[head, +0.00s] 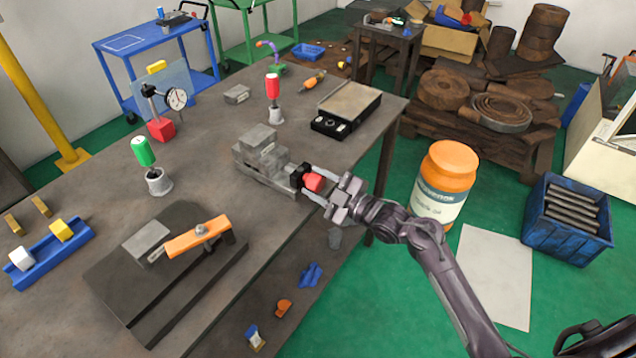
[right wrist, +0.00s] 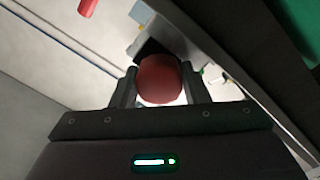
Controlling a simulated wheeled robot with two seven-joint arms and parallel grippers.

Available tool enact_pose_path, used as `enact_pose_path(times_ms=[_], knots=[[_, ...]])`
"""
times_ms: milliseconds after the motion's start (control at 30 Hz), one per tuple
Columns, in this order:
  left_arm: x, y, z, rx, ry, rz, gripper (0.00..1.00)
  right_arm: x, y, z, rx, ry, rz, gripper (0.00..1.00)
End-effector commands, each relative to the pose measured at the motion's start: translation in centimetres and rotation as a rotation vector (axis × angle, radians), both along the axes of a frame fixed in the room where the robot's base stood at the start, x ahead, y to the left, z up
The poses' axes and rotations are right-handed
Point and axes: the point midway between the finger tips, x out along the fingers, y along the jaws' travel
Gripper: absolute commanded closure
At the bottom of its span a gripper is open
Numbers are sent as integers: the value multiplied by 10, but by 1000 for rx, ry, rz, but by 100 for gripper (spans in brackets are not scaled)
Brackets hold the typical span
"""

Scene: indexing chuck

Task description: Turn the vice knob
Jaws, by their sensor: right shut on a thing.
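The grey vice (head: 262,156) sits on the workbench near its right edge. Its red knob (head: 313,182) is on a black collar at the vice's right end. My right gripper (head: 312,184) comes in from the right and is shut on the red knob, a finger on each side. In the right wrist view the knob (right wrist: 159,79) fills the space between the two fingers (right wrist: 159,88). My left gripper is not in view.
On the workbench (head: 215,115) stand a red-handled tool (head: 273,95), a green-handled tool (head: 147,160), a dial gauge (head: 175,98) and an orange clamp (head: 198,238). An orange-lidded jar (head: 445,185) and a blue crate (head: 567,222) are to the right.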

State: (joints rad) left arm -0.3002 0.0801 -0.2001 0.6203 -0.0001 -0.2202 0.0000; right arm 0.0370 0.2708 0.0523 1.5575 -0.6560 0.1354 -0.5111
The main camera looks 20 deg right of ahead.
Motion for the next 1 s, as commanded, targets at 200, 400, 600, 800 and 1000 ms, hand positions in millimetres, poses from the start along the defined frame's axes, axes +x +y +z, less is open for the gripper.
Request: enact_pose_path(times_ms=[200, 400, 600, 800, 1000], knots=[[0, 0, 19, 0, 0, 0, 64, 0, 0, 4, 151, 121, 0, 82], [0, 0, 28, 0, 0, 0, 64, 0, 0, 1, 282, 223, 0, 82], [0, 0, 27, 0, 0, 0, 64, 0, 0, -1, 300, 236, 0, 82], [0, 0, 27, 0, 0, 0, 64, 0, 0, 0, 299, 234, 1, 50], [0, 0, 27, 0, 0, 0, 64, 0, 0, 0, 298, 233, 0, 37]])
